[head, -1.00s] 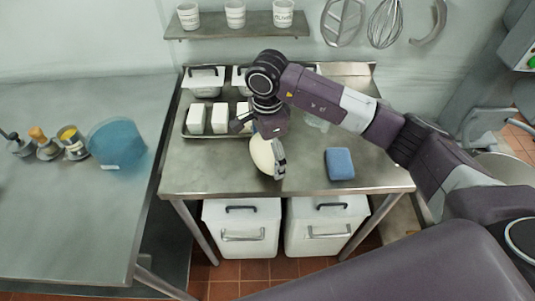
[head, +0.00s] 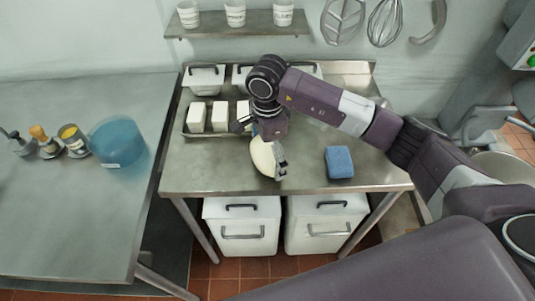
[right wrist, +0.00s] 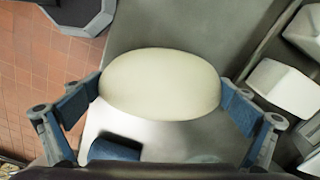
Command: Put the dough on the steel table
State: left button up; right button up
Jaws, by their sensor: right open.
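The dough (head: 262,158) is a pale, smooth oval lump by the front of the middle steel table (head: 212,178). My right gripper (head: 262,146) is over it and partly hides it in the head view. In the right wrist view the dough (right wrist: 160,84) fills the space between the two spread fingers of my right gripper (right wrist: 158,106), with both blue pads close to its ends. I cannot tell whether the pads touch it or whether it rests on the table. My left gripper is not in view.
A blue sponge (head: 339,162) lies right of the dough. White blocks (head: 220,116) stand on a tray behind it. White bins (head: 240,225) stand below. The middle table's front left is clear.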

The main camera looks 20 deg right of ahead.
aim_at(268, 147)
notch_tip(268, 147, up, 11)
jog(key=b, duration=0.3)
jog(key=shift+f, duration=0.15)
jog(key=shift+r, duration=0.6)
